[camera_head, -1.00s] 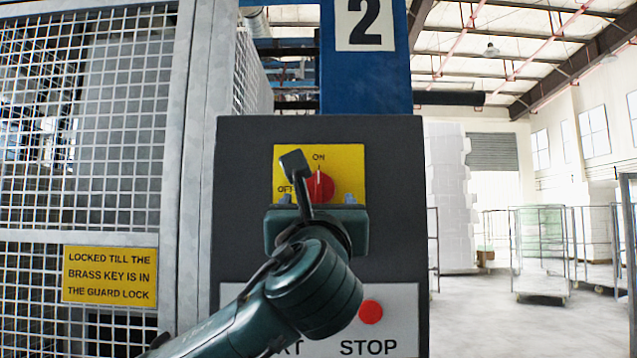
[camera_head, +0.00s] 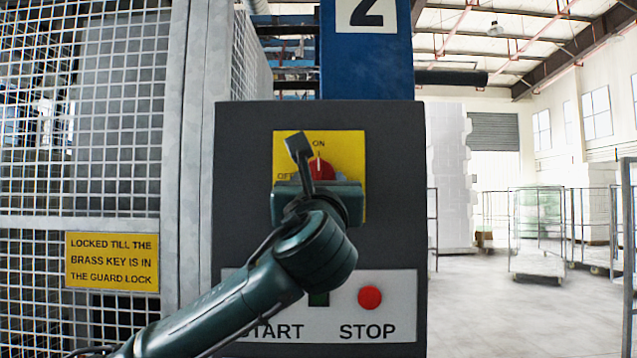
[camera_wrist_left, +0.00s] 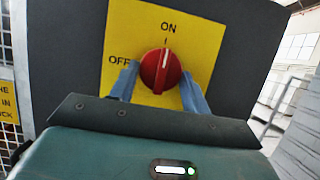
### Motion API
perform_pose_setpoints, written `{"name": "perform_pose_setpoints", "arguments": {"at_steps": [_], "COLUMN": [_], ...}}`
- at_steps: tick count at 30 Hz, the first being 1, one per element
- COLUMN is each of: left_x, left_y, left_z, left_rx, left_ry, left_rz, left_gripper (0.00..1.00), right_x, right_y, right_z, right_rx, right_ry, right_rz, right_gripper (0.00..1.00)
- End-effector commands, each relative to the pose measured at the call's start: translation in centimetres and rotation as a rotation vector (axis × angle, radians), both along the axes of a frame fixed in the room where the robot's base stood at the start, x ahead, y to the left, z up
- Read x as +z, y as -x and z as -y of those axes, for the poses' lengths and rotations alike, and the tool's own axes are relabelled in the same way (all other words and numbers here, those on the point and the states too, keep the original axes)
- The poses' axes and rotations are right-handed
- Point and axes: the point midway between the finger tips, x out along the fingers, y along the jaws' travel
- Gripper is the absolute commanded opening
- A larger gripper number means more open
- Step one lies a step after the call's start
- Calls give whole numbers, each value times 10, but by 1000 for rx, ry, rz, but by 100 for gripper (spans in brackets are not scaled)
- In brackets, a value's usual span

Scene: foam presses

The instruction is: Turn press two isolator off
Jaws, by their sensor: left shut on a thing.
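The isolator is a red round knob (camera_head: 322,169) on a yellow plate (camera_head: 347,147) marked ON at the top and OFF at the left. The knob also shows in the left wrist view (camera_wrist_left: 160,71), where its white mark points up to ON. My left gripper (camera_wrist_left: 158,80) has one blue-grey finger at each side of the knob and is shut on it. In the head view my left gripper (camera_head: 318,181) hides the knob's lower part. My right gripper is not in view.
The dark panel (camera_head: 392,210) carries a red STOP button (camera_head: 370,297) and a START button (camera_head: 319,299) partly behind my arm. A blue post with a 2 sign (camera_head: 366,14) rises above. A mesh guard (camera_head: 85,120) stands left. Open floor and wheeled cages (camera_head: 538,235) lie right.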

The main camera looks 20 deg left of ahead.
Motion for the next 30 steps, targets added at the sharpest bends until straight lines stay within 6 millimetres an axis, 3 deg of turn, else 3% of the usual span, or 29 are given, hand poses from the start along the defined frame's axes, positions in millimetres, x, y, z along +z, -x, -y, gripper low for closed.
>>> {"name": "perform_pose_setpoints", "arguments": {"at_steps": [6, 17, 30], "left_x": [0, -1, -1], "left_y": [0, 0, -1], "left_z": [0, 2, 6], "left_rx": [0, 0, -2], "left_ry": [0, 66, 409], "left_rz": [1, 20, 117], "left_gripper": [24, 24, 24], "right_x": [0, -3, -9], "right_y": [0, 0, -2], "right_z": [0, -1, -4], "right_rx": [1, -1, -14], "right_ry": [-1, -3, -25], "right_rz": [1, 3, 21], "right_gripper": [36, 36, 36]}}
